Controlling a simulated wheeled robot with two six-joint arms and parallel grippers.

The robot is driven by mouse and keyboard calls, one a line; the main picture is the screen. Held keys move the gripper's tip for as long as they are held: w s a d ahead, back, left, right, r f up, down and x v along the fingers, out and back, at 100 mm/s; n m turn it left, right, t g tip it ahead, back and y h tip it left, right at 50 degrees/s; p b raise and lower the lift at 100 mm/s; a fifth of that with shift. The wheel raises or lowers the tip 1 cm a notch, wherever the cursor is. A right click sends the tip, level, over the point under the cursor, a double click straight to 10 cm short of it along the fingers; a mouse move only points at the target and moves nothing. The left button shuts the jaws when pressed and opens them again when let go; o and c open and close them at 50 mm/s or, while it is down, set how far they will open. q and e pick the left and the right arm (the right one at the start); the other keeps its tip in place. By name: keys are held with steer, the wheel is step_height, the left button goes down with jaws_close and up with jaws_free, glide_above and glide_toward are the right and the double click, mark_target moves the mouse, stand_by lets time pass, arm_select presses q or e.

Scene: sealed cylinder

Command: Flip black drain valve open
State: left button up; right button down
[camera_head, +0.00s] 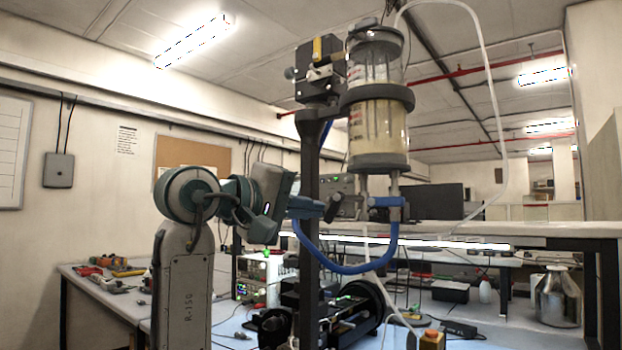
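A sealed clear cylinder (378,125) with pale yellowish liquid and dark end caps is held upright by a dark ring on a post. Two short ports come out below it. Blue fittings (386,202) sit under the ports, with a small dark part (378,214) beside them that may be the black drain valve; its lever position is unclear.
A blue hose (345,270) loops below the fittings. The dark post (310,160) stands beside my gripper. A clear tube (492,80) arcs over from the top. A bench (110,300) with tools is at the left, and a metal canister (556,297) is at the right.

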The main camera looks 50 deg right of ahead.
arm_select(q)
steer(key=shift+w+r, duration=0.25)
steer(key=shift+w, duration=0.1)
arm_select(e)
steer(key=shift+s+d+f+n, duration=0.1)
steer(key=shift+s+n, duration=0.05)
steer(key=shift+n, duration=0.25)
arm_select(q)
steer(key=shift+s, duration=0.45)
arm_select(e)
steer(key=shift+s+f+n, duration=0.1)
steer(key=shift+f+n, duration=0.1)
steer(key=shift+n, duration=0.3)
arm_select(q)
steer(key=shift+w+r, duration=0.2)
steer(key=shift+r, duration=0.05)
arm_select(e)
steer(key=shift+s+f+n+h, duration=0.15)
steer(key=shift+n+h, duration=0.15)
steer(key=shift+n, duration=0.2)
arm_select(q)
steer(key=shift+r, duration=0.1)
